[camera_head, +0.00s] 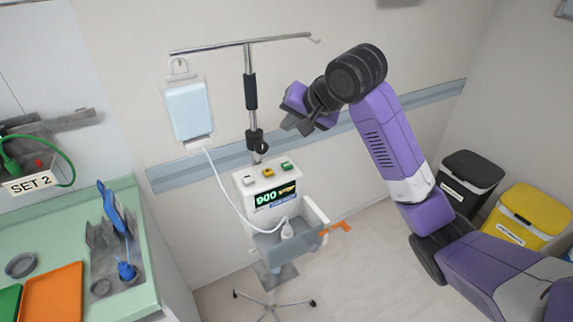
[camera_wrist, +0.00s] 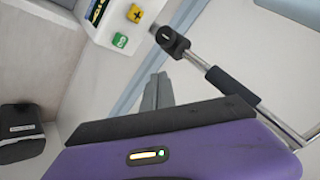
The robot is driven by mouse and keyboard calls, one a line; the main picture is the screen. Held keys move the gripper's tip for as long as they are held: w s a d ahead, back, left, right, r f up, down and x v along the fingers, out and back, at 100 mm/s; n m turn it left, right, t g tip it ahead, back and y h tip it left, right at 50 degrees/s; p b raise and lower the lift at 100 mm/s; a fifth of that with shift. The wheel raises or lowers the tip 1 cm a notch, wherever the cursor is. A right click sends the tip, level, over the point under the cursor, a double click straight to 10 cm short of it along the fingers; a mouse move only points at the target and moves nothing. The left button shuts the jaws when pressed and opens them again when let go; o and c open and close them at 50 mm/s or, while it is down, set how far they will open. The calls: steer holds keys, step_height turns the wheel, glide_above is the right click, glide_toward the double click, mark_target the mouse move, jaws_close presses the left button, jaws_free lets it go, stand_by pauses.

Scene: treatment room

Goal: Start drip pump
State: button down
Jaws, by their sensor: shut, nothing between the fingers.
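The drip pump (camera_head: 248,192) is a white unit on a wheeled pole stand. Its dark display (camera_head: 276,194) shows green figures like "900" and a yellow word like "STOP". On its top are a pale button (camera_head: 248,179), a yellow button (camera_head: 268,173) and a green button (camera_head: 287,166). The wrist view shows the yellow button with a plus (camera_wrist: 135,14) and the green button (camera_wrist: 120,40). My gripper (camera_head: 293,126) is shut and empty, above the pump and apart from it; its fingers (camera_wrist: 157,92) also show in the wrist view.
A fluid bag (camera_head: 188,110) hangs from the pole's crossbar (camera_head: 240,43); its tube runs to the pump's tray. An orange lever (camera_head: 337,228) sticks out at the tray's right. A green counter (camera_head: 147,265) is at left. Black (camera_head: 470,172) and yellow (camera_head: 530,212) bins stand at right.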

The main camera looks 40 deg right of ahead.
steer(key=shift+f, duration=0.15)
steer(key=b, duration=0.7)
glide_above(289, 167)
step_height(289, 167, down, 7)
steer(key=shift+r, duration=0.1)
steer(key=shift+f+b, duration=0.4)
steer(key=shift+f, duration=0.45)
steer(key=shift+f, duration=0.1)
stand_by(0.8)
steer(key=shift+f, duration=0.3)
steer(key=shift+f, duration=0.5)
stand_by(0.9)
steer(key=shift+r, duration=0.15)
steer(key=shift+r+p, duration=0.75)
steer(key=shift+p, duration=0.1)
steer(key=shift+r, duration=0.1)
